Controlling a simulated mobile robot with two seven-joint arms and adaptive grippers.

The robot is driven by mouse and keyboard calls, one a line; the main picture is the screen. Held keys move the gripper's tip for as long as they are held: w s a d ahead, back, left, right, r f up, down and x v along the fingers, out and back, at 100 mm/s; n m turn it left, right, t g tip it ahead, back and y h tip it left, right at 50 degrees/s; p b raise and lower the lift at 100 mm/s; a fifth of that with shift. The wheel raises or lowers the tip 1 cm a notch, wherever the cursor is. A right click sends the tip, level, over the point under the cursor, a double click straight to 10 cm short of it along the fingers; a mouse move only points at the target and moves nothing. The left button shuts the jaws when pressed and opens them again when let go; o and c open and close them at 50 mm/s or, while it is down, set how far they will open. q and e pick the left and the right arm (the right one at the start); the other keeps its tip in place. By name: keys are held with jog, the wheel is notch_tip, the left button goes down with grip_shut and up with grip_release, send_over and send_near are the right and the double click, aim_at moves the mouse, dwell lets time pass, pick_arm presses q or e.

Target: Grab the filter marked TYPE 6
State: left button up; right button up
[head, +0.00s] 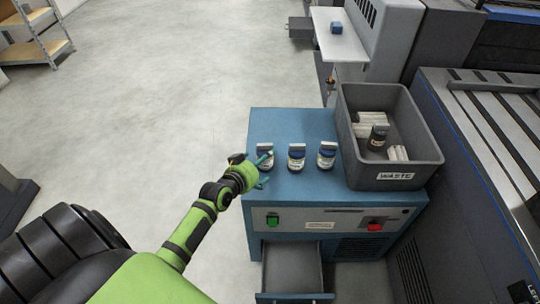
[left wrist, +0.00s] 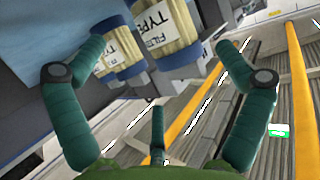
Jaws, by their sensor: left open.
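Three filters with dark caps and pale bodies stand upright in a row on a blue cabinet (head: 260,125): a left one (head: 265,160), a middle one (head: 296,158) and a right one (head: 327,156). My left gripper (head: 264,171) is open, just in front of the left filter, its teal fingers partly covering it. No filter is held. My right gripper is not in view.
A grey waste bin (head: 412,166) stands right of the row, holding a dark filter (head: 377,138) and pale pieces. An open drawer (head: 291,266) juts from the cabinet's front. Machines stand to the right.

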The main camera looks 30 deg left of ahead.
aim_at(266, 168)
pick_arm(q)
jog(key=w+f, duration=0.1)
jog(key=w, duration=0.1)
jog(key=w+f+b, duration=0.1)
jog(key=shift+w+a+f, duration=0.3)
jog(key=shift+w+a, duration=0.05)
jog(key=shift+s+r, duration=0.1)
jog(key=c, duration=1.3)
